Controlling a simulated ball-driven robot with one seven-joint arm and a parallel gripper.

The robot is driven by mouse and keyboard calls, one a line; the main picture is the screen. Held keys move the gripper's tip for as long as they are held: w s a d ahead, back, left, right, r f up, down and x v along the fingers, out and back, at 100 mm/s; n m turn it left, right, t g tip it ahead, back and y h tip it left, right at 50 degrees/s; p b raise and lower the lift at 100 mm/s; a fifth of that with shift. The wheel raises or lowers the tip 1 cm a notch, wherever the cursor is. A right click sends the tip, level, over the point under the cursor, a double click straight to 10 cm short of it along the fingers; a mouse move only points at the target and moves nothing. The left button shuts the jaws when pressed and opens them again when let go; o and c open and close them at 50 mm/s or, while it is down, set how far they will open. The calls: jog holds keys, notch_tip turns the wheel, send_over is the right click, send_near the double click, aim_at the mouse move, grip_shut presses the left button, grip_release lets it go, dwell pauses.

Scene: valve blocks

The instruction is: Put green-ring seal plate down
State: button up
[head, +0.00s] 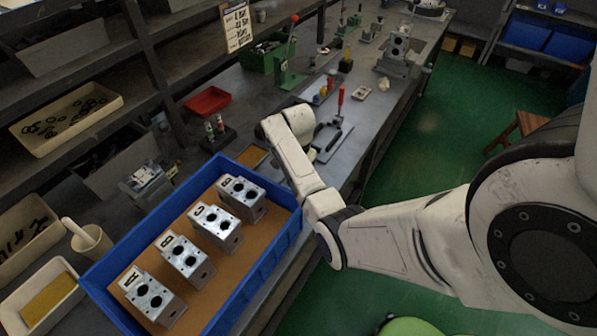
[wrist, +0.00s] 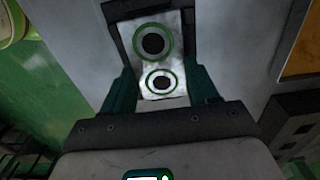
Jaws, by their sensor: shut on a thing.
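The seal plate (wrist: 178,45) is a small pale plate with two green rings around dark holes, in the upper middle of the wrist view. My gripper (wrist: 161,84) is shut on it, one dark green finger at each side. A grey surface lies behind the plate; I cannot tell whether they touch. In the head view my white arm reaches over the workbench (head: 372,78), and the gripper and plate cannot be made out there.
A blue crate (head: 118,250) with a brown floor holds several lettered metal valve blocks (head: 186,257). A small yellow-brown tray (head: 252,155), a dark rack with bottles (head: 217,137) and a red bin (head: 208,102) stand nearby. A red-handled tool (head: 340,98) is beyond my arm.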

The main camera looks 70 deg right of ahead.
jog(key=shift+f, duration=0.15)
jog(key=o, duration=1.2)
notch_tip(320, 180, up, 12)
jog(key=shift+r, duration=0.2)
